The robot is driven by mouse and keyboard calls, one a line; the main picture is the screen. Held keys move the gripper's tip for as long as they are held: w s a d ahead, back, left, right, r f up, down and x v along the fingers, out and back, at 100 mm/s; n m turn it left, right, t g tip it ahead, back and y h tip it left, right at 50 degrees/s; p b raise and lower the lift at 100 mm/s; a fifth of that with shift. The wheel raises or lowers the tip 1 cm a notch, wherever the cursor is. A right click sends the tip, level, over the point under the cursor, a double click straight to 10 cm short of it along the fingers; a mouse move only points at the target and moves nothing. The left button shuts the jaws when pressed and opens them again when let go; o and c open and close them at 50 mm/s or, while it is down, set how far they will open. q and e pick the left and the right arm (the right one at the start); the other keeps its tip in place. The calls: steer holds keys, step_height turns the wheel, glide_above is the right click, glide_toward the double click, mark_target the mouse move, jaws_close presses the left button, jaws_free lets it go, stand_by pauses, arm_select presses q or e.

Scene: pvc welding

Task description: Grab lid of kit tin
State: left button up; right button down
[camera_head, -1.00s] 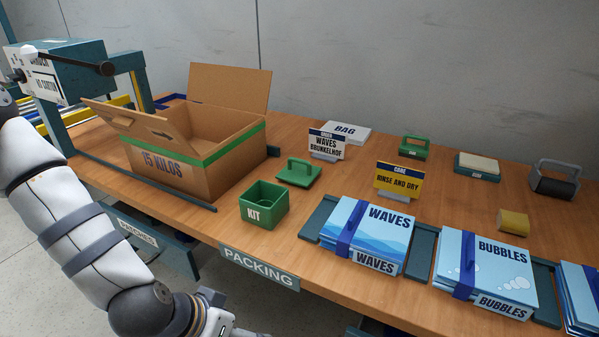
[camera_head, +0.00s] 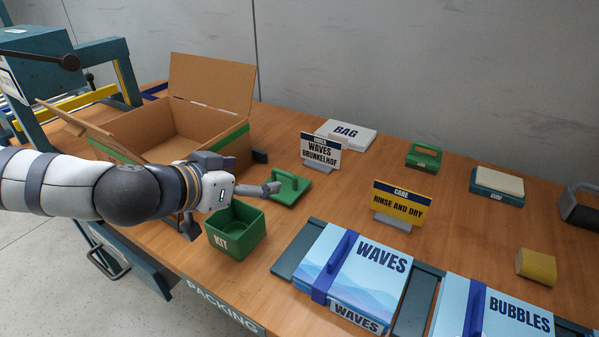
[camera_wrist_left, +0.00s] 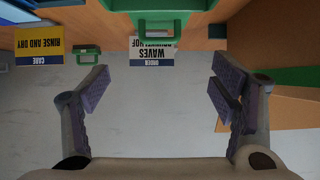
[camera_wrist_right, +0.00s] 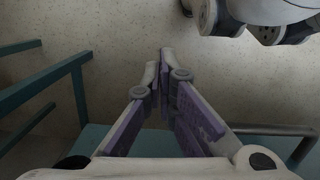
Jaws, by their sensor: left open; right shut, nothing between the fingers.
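The green lid (camera_head: 290,190) with its raised handle lies flat on the wooden table behind the open green kit tin (camera_head: 237,233). My left gripper (camera_head: 232,207) is open and empty above the tin, one finger reaching toward the lid's left edge and seeming to overlap it in the picture. In the left wrist view, which is upside down, a green handled shape that looks like the lid (camera_wrist_left: 156,14) lies at the top edge, beyond the spread fingers (camera_wrist_left: 162,82). My right gripper (camera_wrist_right: 165,62) is shut and empty, over the floor, outside the head view.
An open cardboard box (camera_head: 215,83) stands behind my left arm. An order sign (camera_head: 320,150) stands behind the lid, a yellow care sign (camera_head: 401,205) to its right. Bare table lies right of the lid.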

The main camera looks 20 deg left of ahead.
mark_target(282, 174)
arm_select(q)
steer(key=x, duration=0.6)
steer(key=shift+s+f, duration=0.1)
steer(key=shift+f, duration=0.1)
steer(key=b+x, duration=0.2)
steer(key=x, duration=0.3)
steer(key=shift+w+d+f, duration=0.1)
steer(key=shift+w+f, duration=0.1)
steer(key=shift+f, duration=0.05)
steer(key=shift+r, duration=0.3)
steer(key=c, duration=1.2)
arm_select(e)
steer(key=shift+g, duration=0.6)
steer(key=s+f, duration=0.2)
steer(key=s, duration=0.1)
steer(key=shift+s+f, duration=0.2)
steer(key=shift+f, duration=0.1)
